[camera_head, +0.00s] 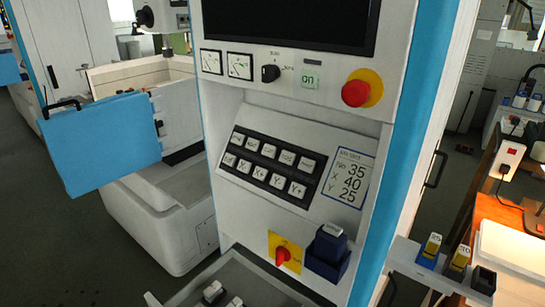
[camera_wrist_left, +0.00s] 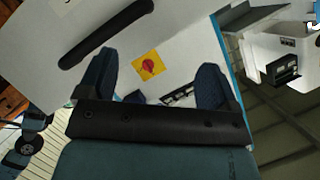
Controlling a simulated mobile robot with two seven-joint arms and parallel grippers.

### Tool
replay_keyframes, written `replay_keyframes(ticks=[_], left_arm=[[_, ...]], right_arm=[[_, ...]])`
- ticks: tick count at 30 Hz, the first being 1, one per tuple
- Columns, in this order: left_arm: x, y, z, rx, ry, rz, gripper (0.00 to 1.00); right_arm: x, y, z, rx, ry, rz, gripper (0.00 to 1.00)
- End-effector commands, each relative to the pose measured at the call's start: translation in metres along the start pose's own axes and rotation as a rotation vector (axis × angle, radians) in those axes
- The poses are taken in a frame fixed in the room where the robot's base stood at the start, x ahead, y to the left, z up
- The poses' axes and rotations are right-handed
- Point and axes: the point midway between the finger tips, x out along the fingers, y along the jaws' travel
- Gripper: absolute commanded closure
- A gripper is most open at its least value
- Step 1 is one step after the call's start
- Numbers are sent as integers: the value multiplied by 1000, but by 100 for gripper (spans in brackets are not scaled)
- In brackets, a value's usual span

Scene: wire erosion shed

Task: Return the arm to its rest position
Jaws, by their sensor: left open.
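My left gripper (camera_wrist_left: 158,61) shows only in the left wrist view. Its two dark blue fingers are wide apart with nothing held between them. Beyond the gap, a red knob on a yellow plate (camera_wrist_left: 148,66) is on a pale panel, apart from the fingers. In the head view, the red rotary switch on its yellow plate (camera_head: 284,254) is low on the machine's white control column (camera_head: 228,115). Neither gripper shows in the head view, and my right gripper is in neither view.
An open blue door (camera_head: 100,145) juts out at the left. A red emergency button (camera_head: 355,93) and black key panel (camera_head: 268,165) are on the column. A grey tray (camera_head: 265,285) projects below. Labelled blocks (camera_head: 459,257) stand on a right ledge. A black handle (camera_wrist_left: 105,32) shows in the wrist view.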

Motion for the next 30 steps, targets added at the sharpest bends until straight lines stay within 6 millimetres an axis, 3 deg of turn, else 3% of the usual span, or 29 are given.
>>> replay_keyframes(ticks=[3,8,18,29,30], left_arm=[[-26,23,40,-204,-176,56,15],[-58,52,76,-431,-368,109,15],[-28,88,22,-640,-307,46,15],[0,114,-36,-864,-259,-14,15],[5,122,-24,-855,-259,-12,15]], right_arm=[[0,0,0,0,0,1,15],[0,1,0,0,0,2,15],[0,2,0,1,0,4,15],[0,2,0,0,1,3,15],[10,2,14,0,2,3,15]])
